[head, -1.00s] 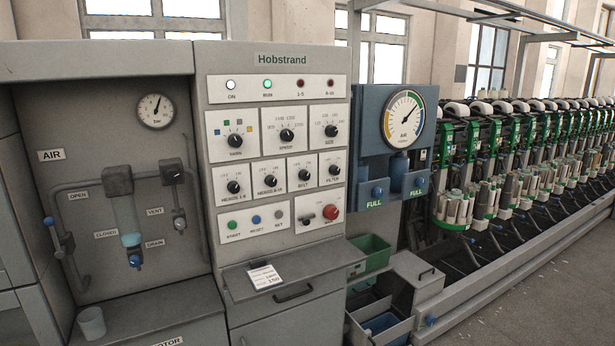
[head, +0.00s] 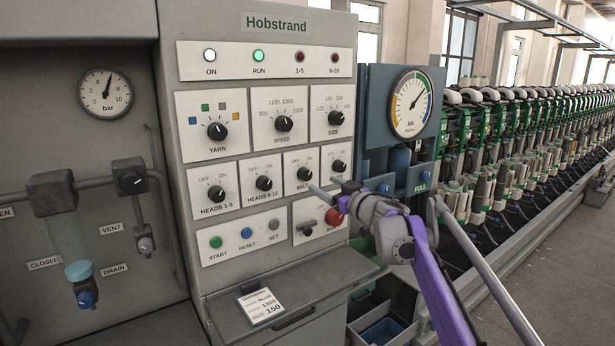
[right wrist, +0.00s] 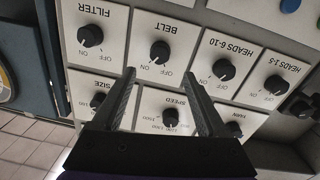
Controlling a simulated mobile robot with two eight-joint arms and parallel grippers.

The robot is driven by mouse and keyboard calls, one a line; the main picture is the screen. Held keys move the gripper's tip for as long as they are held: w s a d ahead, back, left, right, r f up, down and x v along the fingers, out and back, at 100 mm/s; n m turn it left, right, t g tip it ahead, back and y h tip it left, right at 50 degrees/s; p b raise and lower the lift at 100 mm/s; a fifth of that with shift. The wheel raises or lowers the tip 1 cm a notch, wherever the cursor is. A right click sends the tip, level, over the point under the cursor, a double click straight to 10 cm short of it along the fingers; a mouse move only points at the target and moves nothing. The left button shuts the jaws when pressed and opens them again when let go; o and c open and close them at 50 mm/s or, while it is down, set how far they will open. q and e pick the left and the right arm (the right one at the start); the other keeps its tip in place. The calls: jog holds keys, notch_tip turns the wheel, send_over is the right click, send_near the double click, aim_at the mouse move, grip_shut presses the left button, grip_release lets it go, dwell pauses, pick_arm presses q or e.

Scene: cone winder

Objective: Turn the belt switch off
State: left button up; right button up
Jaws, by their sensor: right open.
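The belt switch (head: 304,174) is a round black knob on a white plate marked BELT, with OFF and ON above it, on the grey control panel. In the right wrist view the belt switch (right wrist: 160,50) appears upside down, just beyond the fingertips. My right gripper (head: 322,185) is open and empty in front of the panel, close to the belt plate. In the right wrist view its two fingers (right wrist: 158,73) are spread, with the knob between their lines and apart from them. My left gripper is out of view.
The filter knob (head: 339,166) is right of the belt switch, and the heads 6-10 knob (head: 264,183) is left of it. A red button (head: 334,217) sits below, near my right gripper. A grey ledge (head: 300,285) juts out under the panel.

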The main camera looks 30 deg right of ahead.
aim_at(308, 176)
jog(key=w+p, duration=0.1)
jog(key=w, duration=0.8)
jog(key=shift+w+a, duration=0.15)
grip_shut()
